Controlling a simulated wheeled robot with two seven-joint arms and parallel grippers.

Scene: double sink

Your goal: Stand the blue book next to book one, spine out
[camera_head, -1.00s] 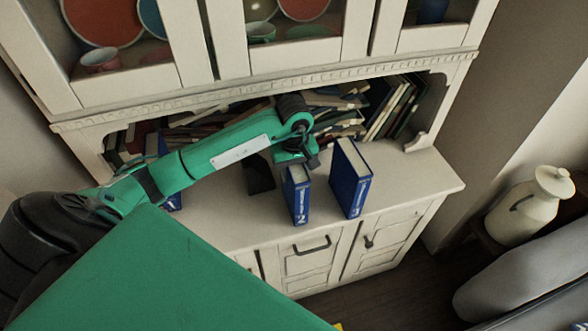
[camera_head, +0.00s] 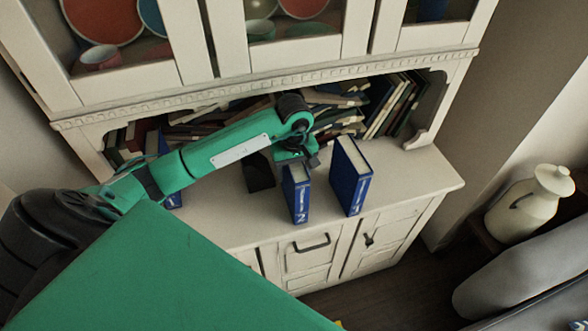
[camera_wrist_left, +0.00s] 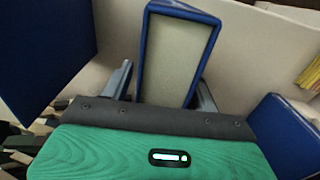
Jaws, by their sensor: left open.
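The blue book marked 2 (camera_head: 300,200) stands upright on the cabinet top, with its lettered spine facing the front edge. My left gripper (camera_head: 296,163) is at its top. In the left wrist view the gripper's fingers (camera_wrist_left: 164,88) are apart, one on each side of the book (camera_wrist_left: 180,55), whose pale page edges face the camera. The blue book marked 3 (camera_head: 350,180) stands upright to the right, with a gap between. Another blue book (camera_head: 174,200), at the left, is mostly hidden behind my left arm. My right gripper is not in view.
The white cabinet top (camera_head: 400,178) is clear to the right of book 3. Many loose books (camera_head: 395,105) lean and lie in the niche behind. A white can (camera_head: 525,205) stands at the right. In the left wrist view, blue books flank the gripper at left (camera_wrist_left: 45,50) and right (camera_wrist_left: 285,135).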

